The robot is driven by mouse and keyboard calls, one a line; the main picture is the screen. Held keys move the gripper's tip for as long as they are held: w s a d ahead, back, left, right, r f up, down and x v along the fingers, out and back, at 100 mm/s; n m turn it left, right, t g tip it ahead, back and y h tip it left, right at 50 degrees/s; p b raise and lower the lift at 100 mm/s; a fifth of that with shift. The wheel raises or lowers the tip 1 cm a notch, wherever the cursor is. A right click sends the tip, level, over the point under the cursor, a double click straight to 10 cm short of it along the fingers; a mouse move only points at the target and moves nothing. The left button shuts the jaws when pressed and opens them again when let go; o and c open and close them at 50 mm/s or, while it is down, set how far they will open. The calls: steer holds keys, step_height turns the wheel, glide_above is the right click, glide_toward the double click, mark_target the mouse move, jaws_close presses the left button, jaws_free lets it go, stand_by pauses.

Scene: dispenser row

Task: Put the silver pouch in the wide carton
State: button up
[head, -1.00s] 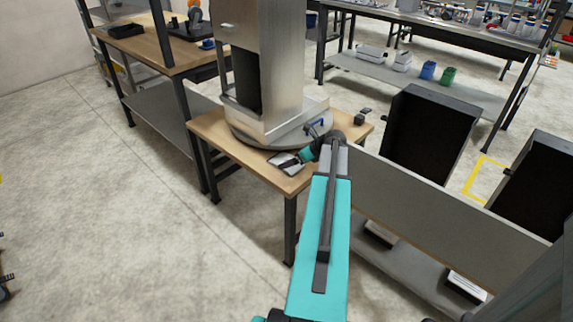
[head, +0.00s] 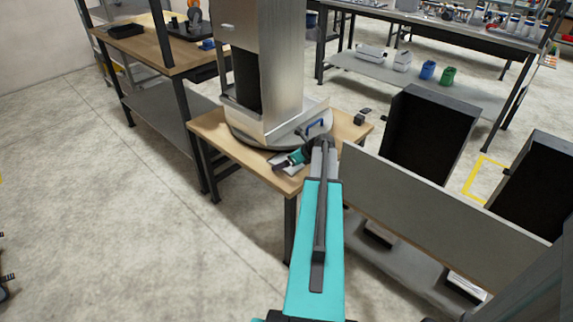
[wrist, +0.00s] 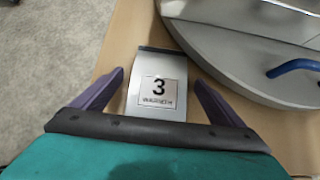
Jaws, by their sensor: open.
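I cannot make out a wide carton in either view.
A round metal base (head: 270,133) with a tall metal column stands on the wooden table (head: 208,126), close to the right of the piece. Its blue handle (wrist: 293,67) is near my right finger. A grey panel and black bins (head: 430,135) stand to the right.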

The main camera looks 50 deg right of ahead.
steer(key=shift+c, duration=0.4)
steer(key=c, duration=1.2)
steer(key=shift+w+a+r+p, duration=0.1)
steer(key=shift+r+p, duration=0.3)
steer(key=shift+p, duration=0.2)
